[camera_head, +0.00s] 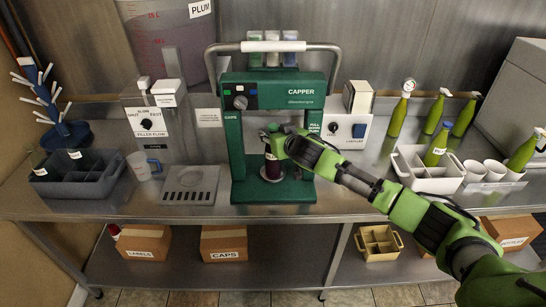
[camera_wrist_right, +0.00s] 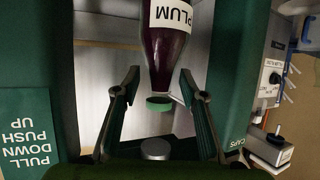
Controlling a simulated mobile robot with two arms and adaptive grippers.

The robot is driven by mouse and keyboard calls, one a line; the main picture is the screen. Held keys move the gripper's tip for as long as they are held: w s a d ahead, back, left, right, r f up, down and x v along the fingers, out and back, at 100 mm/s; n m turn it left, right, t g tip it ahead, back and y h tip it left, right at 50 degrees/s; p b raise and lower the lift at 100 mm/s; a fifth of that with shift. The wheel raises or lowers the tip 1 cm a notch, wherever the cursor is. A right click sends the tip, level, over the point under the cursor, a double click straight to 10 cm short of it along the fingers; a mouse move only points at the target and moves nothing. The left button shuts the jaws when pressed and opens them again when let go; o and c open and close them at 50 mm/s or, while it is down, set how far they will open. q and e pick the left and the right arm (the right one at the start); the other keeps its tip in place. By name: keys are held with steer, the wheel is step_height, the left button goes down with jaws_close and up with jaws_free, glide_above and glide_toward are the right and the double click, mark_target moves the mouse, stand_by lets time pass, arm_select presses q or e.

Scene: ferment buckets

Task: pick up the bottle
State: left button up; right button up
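A dark purple bottle (camera_head: 272,167) with a white PLUM label stands on the base of the green capper (camera_head: 310,180). In the right wrist view the bottle (camera_wrist_right: 163,52) appears upside down, with a green cap (camera_wrist_right: 159,103) on its neck. My right gripper (camera_head: 275,140) reaches into the capper at the bottle's upper part and hides some of it. In the right wrist view the fingers of my right gripper (camera_wrist_right: 159,80) are spread on either side of the neck, with gaps visible. My left gripper is not in view.
The capper's green posts flank the right gripper closely. A white crate (camera_head: 420,184) and several green bottles (camera_head: 398,117) stand to the right.

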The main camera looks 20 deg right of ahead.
steer(key=shift+c, duration=0.4)
jaws_close()
steer(key=shift+r, duration=0.1)
steer(key=shift+r, duration=0.15)
